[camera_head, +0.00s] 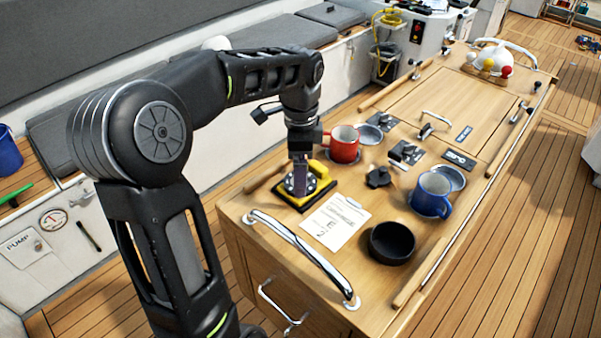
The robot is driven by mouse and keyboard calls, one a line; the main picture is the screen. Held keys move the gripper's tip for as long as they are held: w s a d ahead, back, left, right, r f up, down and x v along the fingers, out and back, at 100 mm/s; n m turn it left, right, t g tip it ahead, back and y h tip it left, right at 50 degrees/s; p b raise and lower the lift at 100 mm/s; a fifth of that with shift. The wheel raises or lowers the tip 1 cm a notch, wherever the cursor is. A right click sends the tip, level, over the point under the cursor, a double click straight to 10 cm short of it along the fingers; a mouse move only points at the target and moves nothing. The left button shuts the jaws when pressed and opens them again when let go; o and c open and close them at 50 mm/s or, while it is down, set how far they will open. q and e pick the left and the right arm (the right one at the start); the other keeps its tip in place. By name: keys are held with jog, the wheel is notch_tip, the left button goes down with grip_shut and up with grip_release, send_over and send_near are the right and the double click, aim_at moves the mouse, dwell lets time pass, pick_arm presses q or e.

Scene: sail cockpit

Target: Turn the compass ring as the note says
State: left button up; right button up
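The compass (318,187), a black and yellow instrument on a dark square base, sits near the left edge of the wooden table top. My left gripper (300,183) points straight down over its round ring, with the fingertips at or just above it. The gripper hides part of the ring and its markings; I cannot tell whether the fingers are closed on it. The white note (336,222) lies flat in front of the compass. It has a few lines and large characters, too small to read surely. My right gripper is out of view.
A red mug (345,144) stands close behind the gripper, near a metal dish (369,134). A blue mug (431,196), a black bowl (392,242) and a black knob (378,177) are to the right. A chrome rail (300,250) runs along the near edge.

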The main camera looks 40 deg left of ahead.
pick_arm(q)
jog(key=shift+f, duration=1.05)
jog(key=shift+c, duration=0.2)
jog(key=c, duration=1.3)
